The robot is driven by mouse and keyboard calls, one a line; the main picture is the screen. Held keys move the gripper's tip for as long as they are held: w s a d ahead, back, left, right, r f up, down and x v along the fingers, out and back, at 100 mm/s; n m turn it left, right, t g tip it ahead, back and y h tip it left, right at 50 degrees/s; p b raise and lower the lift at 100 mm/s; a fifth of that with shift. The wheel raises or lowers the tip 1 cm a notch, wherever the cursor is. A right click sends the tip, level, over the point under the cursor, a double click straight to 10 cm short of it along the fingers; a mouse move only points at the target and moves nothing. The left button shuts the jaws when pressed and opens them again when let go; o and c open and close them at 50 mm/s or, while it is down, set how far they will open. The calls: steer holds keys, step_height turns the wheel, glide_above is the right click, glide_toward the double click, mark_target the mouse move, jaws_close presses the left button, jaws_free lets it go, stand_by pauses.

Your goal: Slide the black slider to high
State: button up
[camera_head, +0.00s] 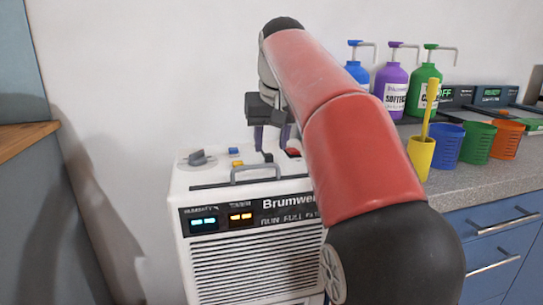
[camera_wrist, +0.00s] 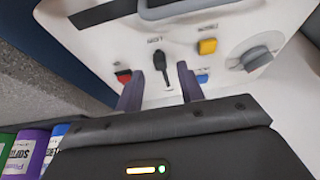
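The black slider (camera_wrist: 160,56) sits on the white top of the Brumwell machine (camera_head: 250,250), at the end of its slot by a small label that seems to read LOW. The slot (camera_wrist: 168,83) runs from it down between my fingers in the wrist view. In the head view the slider (camera_head: 268,157) is a small dark piece just below my gripper (camera_head: 271,143). My gripper is open, and its two purple fingers (camera_wrist: 160,85) are apart with nothing between them but the slot. The slider lies just beyond the fingertips in the wrist view; whether they touch it I cannot tell.
On the machine top are a red button (camera_wrist: 124,76), a yellow button (camera_wrist: 207,46), a blue button (camera_wrist: 202,77), a grey knob (camera_wrist: 256,57) and a carry handle (camera_head: 256,171). A counter with cups and pump bottles (camera_head: 391,88) stands at the right.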

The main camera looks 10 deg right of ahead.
mark_target(270, 155)
steer(key=shift+b+x, duration=0.3)
steer(key=shift+x, duration=1.45)
steer(key=shift+c, duration=0.2)
jaws_close()
